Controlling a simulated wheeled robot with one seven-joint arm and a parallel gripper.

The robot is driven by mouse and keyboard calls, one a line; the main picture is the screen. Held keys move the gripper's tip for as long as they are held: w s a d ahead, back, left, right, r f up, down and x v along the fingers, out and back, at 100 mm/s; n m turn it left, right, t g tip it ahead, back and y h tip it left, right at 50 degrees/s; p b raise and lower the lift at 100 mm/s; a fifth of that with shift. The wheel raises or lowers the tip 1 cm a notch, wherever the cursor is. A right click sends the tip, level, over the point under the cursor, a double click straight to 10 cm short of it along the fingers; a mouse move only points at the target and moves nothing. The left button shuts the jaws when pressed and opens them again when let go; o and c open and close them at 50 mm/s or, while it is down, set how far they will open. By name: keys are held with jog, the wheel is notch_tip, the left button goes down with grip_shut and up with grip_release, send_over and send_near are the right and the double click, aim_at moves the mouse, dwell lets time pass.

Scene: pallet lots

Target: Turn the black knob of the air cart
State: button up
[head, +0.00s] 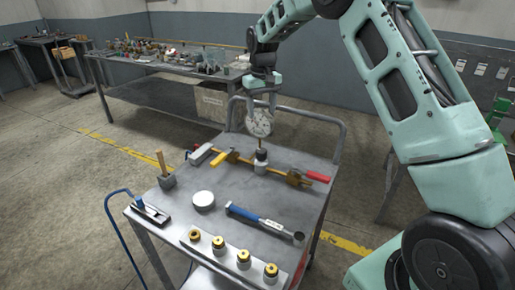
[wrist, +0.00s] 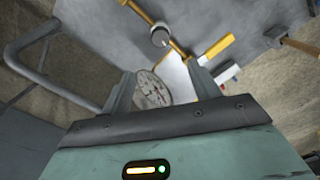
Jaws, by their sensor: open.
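The air cart (head: 180,222) is a grey metal trolley in the middle of the head view. The black knob (head: 261,155) sits upright on a short pale metal body on the cart top, in the brass pipe line. A round white dial gauge (head: 260,123) stands above it on a thin stem. My gripper (head: 261,104) points down, open, at the height of the gauge and above the knob. In the wrist view the gauge (wrist: 152,88) shows between the two fingers (wrist: 160,82), close to the left one. I cannot tell whether they touch. The knob appears small beyond the fingertips (wrist: 158,37).
The pipe line carries a yellow lever (head: 221,157) and a red handle (head: 317,176). A hammer (head: 167,170), a white round tin (head: 203,200), a blue-handled tool (head: 262,220) and several brass fittings (head: 219,246) lie on the cart. The cart's tubular handle (head: 338,140) rises behind.

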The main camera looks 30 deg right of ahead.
aim_at(261, 150)
notch_tip(261, 150, down, 16)
jog(key=p, duration=0.3)
jog(key=c, duration=1)
jog(key=shift+o, duration=0.2)
